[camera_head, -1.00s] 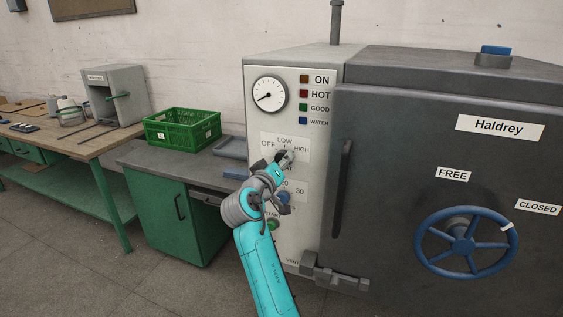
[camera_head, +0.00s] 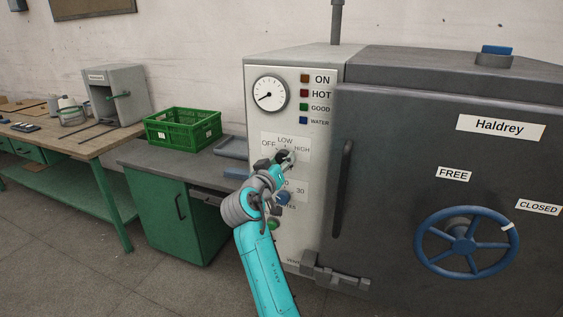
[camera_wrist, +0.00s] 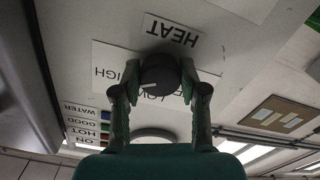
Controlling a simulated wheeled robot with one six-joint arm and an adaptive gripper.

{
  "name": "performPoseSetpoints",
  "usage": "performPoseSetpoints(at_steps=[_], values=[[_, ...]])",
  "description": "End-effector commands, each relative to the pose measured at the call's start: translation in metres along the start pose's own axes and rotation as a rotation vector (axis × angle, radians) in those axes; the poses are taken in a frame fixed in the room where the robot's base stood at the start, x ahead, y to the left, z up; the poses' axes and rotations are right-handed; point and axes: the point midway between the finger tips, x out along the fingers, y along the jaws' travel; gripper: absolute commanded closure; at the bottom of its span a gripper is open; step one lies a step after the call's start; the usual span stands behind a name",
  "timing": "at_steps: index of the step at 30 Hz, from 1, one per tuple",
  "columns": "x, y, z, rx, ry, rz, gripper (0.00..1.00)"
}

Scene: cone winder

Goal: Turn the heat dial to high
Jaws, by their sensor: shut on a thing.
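The heat dial (camera_wrist: 160,76) is a dark round knob on the white control panel (camera_head: 265,215), with OFF, LOW and HIGH labels around it and a HEAT label. In the wrist view, which is upside down, my gripper (camera_wrist: 159,82) has one finger on each side of the dial and is shut on it. The dial's pale pointer mark shows between the fingers and seems to point between LOW and HIGH; I cannot tell exactly. In the head view my gripper (camera_head: 284,157) is at the panel and hides most of the dial.
A blue knob (camera_head: 283,198) and a green button (camera_head: 273,224) sit below on the panel, close to my arm. A dark door handle (camera_head: 343,185) stands out to the right. A bench with a green crate (camera_head: 183,129) is at left.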

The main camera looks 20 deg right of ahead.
Motion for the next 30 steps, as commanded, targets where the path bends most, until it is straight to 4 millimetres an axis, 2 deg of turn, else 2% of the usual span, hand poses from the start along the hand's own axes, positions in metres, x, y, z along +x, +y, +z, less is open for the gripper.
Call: performPoseSetpoints(at_steps=[1, 2, 3, 5, 17, 20, 30], values=[[0.000, -0.001, 0.003, -0.001, -0.005, -0.001, 0.92], [0.000, -0.001, 0.003, -0.001, -0.005, -0.001, 0.55], [0.000, -0.001, 0.003, -0.001, -0.005, -0.001, 0.45], [0.000, -0.001, 0.002, -0.001, -0.004, -0.001, 0.32], [-0.006, -0.001, 0.001, 0.000, -0.001, -0.001, 0.32], [-0.018, -0.001, 0.000, 0.001, 0.000, -0.003, 0.32], [-0.084, -0.002, 0.001, -0.001, -0.001, -0.003, 0.32]])
